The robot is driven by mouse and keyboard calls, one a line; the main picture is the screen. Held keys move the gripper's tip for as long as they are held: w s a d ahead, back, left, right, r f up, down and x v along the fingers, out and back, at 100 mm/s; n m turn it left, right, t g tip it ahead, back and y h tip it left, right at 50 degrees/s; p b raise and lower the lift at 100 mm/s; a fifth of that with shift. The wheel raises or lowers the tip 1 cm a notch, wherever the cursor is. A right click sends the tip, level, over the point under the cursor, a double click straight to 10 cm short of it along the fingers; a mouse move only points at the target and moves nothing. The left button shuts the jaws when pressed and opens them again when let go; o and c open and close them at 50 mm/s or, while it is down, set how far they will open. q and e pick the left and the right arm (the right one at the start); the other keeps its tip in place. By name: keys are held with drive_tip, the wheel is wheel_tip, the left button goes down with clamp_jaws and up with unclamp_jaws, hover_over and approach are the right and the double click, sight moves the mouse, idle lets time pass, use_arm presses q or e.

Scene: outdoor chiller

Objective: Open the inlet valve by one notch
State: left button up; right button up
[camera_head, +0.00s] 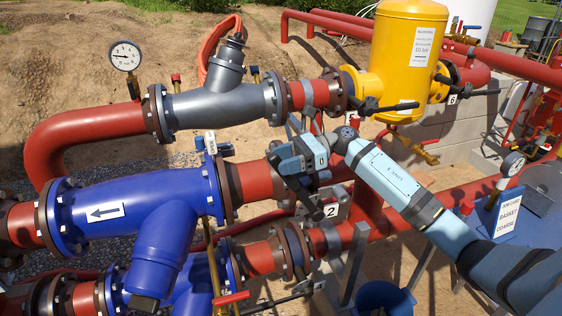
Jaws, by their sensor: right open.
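My right gripper (286,168) is open in the middle of the view, at the end of my light-blue arm that comes in from the lower right. It is at the dark flanged joint on the middle red pipe (250,182), right of the blue pipe body (140,205). No readable label marks the inlet valve. A tag with the number 2 (330,211) hangs just below the gripper. My left gripper is not in view.
A black lever (396,106) sits at the yellow tank (408,50). Another black lever (285,300) is on the lower pipe. A gauge (125,56) stands upper left. A grey strainer body (215,104) and red pipes crowd the space around my gripper.

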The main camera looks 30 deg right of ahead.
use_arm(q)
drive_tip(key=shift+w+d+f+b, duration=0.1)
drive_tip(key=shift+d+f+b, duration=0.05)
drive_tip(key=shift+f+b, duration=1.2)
use_arm(e)
drive_tip(key=v, duration=1.3)
drive_tip(key=shift+s, duration=0.1)
